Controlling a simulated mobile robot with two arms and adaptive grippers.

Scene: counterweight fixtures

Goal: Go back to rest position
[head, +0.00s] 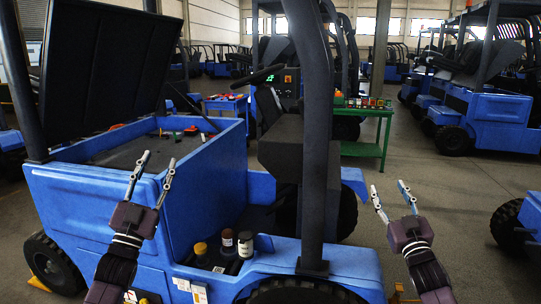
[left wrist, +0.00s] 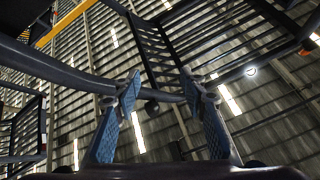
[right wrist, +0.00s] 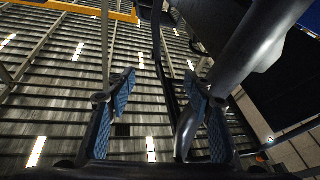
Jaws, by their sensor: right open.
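My left gripper (head: 159,157) is raised in front of the blue forklift's (head: 90,210) side, fingers pointing up. Its fingers are spread with nothing between them, as the left wrist view (left wrist: 159,83) also shows. My right gripper (head: 387,186) is raised over the floor to the right of the forklift. It is open and empty, also in the right wrist view (right wrist: 162,83). Both wrist cameras face up toward the roof. Neither gripper visibly holds or touches anything, though the left one's distance from the forklift is hard to tell.
The forklift's dark pillar (head: 316,130) stands between my grippers, and its raised black cover (head: 105,65) is at the left. Several bottles (head: 245,244) stand on its step. A green table (head: 365,148) with small items is behind.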

